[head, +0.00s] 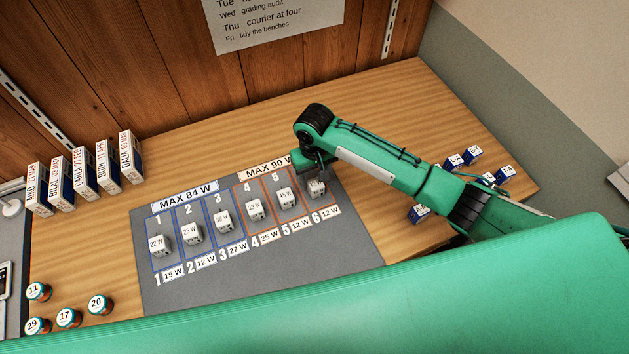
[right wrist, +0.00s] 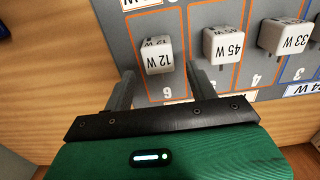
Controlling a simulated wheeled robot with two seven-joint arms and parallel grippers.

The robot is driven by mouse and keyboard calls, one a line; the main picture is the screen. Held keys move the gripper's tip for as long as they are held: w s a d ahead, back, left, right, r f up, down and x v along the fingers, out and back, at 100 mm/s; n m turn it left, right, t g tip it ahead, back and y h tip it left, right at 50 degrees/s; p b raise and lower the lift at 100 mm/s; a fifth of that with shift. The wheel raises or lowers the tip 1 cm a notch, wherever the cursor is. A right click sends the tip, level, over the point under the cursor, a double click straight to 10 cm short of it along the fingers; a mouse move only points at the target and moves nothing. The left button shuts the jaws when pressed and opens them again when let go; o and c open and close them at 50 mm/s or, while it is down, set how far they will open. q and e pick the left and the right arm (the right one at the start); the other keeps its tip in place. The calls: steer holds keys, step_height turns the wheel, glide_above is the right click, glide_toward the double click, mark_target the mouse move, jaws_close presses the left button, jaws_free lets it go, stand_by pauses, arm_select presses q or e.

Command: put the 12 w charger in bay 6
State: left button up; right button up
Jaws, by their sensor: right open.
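The 12 W charger (head: 316,188) is a small white block standing in bay 6, the rightmost orange-outlined bay on the grey mat (head: 345,262). In the right wrist view the charger (right wrist: 157,54) shows its "12 W" label, upside down, inside the bay outline. My right gripper (right wrist: 160,72) is open, one finger to each side of the charger's near end; I cannot tell whether either touches it. In the head view my right gripper (head: 318,172) is over bay 6 and partly hides it. My left gripper is not in view.
The 45 W charger (head: 286,197) stands in bay 5, beside my right gripper. Other white chargers stand in bays 1 to 4. Labelled boxes (head: 83,174) stand at the left, numbered jars (head: 68,317) at the front left, small blue blocks (head: 472,153) at the right.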

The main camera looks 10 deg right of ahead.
mark_target(314, 181)
step_height(314, 181, up, 7)
steer(key=shift+b, duration=0.3)
stand_by(0.5)
